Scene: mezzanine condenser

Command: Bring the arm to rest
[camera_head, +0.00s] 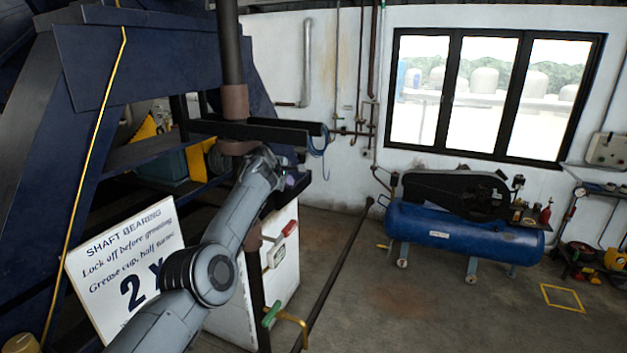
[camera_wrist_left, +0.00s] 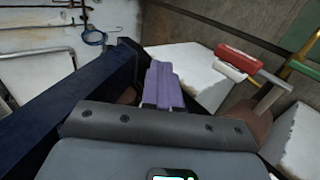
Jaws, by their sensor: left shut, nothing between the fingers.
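My left arm reaches up from the bottom of the head view, past a white sign, to the dark frame by the vertical shaft. My left gripper (camera_head: 293,180) is small there and partly hidden by my own wrist, just above a white cabinet. In the left wrist view its purple fingers (camera_wrist_left: 162,86) are together and nothing shows between them. They point out over a dark blue beam (camera_wrist_left: 85,105) and a white block (camera_wrist_left: 190,68); whether they touch either I cannot tell. My right gripper is in neither view.
The white sign (camera_head: 125,262) stands behind my forearm. A red handle (camera_head: 290,228) and a green handle (camera_head: 272,313) stick out near the white cabinet (camera_head: 284,268). A blue compressor (camera_head: 460,230) stands at the right. Floor between is mostly clear, with a pipe (camera_head: 336,275) across it.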

